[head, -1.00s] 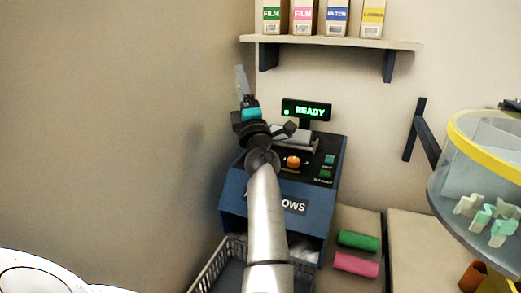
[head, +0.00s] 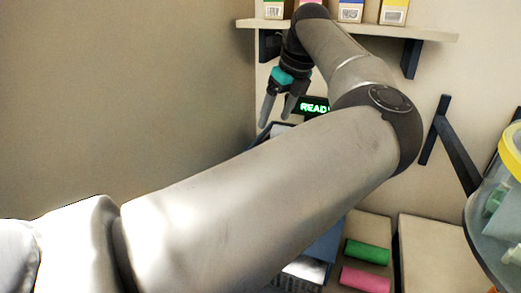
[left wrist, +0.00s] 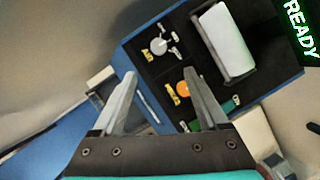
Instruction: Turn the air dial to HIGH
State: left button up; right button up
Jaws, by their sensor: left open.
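The air-pillow machine's dark control panel (left wrist: 145,62) shows in the left wrist view. In the head view my left gripper (head: 277,108) hangs beside the display, and my arm hides most of the machine.
A green READY display (head: 314,107) stands above the machine. A white roll (left wrist: 226,38) lies on its top. A shelf (head: 430,33) with cartons is above. Green (head: 367,252) and pink (head: 365,279) rolls lie at the right, near a clear drum (head: 490,220).

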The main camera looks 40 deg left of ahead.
pick_arm(q)
jog(key=p+x, duration=0.1)
jog(key=x, duration=1.3)
jog(key=shift+s+a+f, duration=0.15)
jog(key=shift+f, duration=0.25)
pick_arm(e)
jog(key=shift+s+d+r, duration=0.55)
jog(key=shift+s+r, duration=0.15)
jog(key=shift+s, duration=0.1)
pick_arm(q)
jog(key=shift+c, duration=0.3)
jog(key=c, duration=0.6)
grip_shut()
pick_arm(e)
jog(key=shift+a, duration=0.2)
